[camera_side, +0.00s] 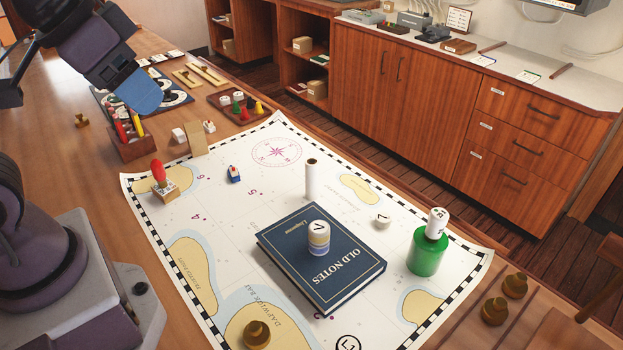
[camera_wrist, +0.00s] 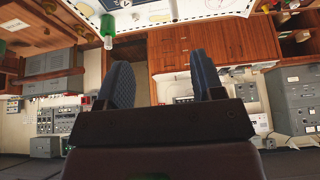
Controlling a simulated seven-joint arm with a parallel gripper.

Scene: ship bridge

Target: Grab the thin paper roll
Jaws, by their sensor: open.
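The thin paper roll (camera_side: 312,180) is a slim white cylinder with a dark hole in its top. It stands upright on the sea chart (camera_side: 215,205), behind the blue book, in the side view. My gripper (camera_side: 142,98) is at the upper left of that view, well apart from the roll, above the far left part of the table. In the wrist view my gripper (camera_wrist: 163,80) has its two blue fingers spread with nothing between them. I cannot make out the roll in the wrist view.
The blue book (camera_side: 352,277) carries a banded cylinder (camera_side: 318,238). A green cylinder (camera_side: 422,252) with a white piece on top stands to the right; it also shows in the wrist view (camera_wrist: 107,28). A pen holder (camera_side: 135,145) stands below my gripper. Brass weights (camera_side: 257,334) lie near the chart's edges.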

